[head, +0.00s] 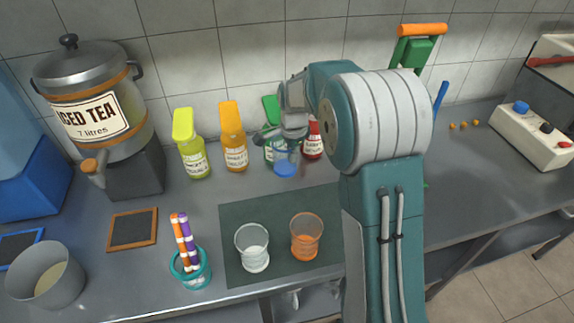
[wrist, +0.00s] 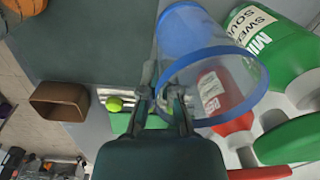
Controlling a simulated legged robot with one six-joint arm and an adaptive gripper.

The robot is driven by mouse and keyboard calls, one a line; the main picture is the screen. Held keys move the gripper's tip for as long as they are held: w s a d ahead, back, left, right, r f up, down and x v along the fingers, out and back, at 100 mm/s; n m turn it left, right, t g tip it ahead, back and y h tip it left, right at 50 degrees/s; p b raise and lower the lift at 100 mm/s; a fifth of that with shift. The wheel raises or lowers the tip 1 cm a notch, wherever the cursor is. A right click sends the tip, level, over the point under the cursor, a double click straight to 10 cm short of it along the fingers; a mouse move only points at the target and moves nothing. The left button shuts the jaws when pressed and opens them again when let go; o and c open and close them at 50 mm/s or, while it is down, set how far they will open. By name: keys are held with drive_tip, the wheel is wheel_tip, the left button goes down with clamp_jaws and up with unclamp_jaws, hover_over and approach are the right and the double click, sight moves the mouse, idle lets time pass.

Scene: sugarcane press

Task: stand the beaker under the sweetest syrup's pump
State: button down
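My gripper (wrist: 165,108) has its fingers at the wall of a clear blue-tinted beaker (wrist: 205,62) and appears shut on it. In the head view the blue beaker (head: 285,163) is in front of the green bottle (head: 268,148) and the red bottle (head: 313,143), partly covered by my wrist. In the wrist view the green bottle (wrist: 285,45) has a label starting "SWEE", and the red bottle (wrist: 228,98) shows through the beaker. A yellow-green bottle (head: 192,155) and an orange bottle (head: 235,150) stand to the left. Whether the beaker touches the counter is unclear.
A clear beaker (head: 252,252) and an orange beaker (head: 305,240) stand on a dark mat (head: 278,212). A teal pen cup (head: 190,268), a small blackboard (head: 132,229) and an iced-tea urn (head: 95,105) are left. A green press (head: 412,55) is partly behind my arm.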

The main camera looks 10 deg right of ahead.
sight(287, 165)
drive_tip(key=w+f, duration=0.1)
drive_tip(key=f, duration=0.1)
drive_tip(key=w+f, duration=0.1)
drive_tip(key=shift+w+a+f, duration=0.15)
drive_tip(key=shift+w+a, duration=0.1)
drive_tip(key=shift+w, duration=0.1)
wheel_tip(287, 165, down, 3)
drive_tip(key=shift+w+f, duration=0.1)
drive_tip(key=c, duration=0.8)
unclamp_jaws()
drive_tip(key=shift+f, duration=0.1)
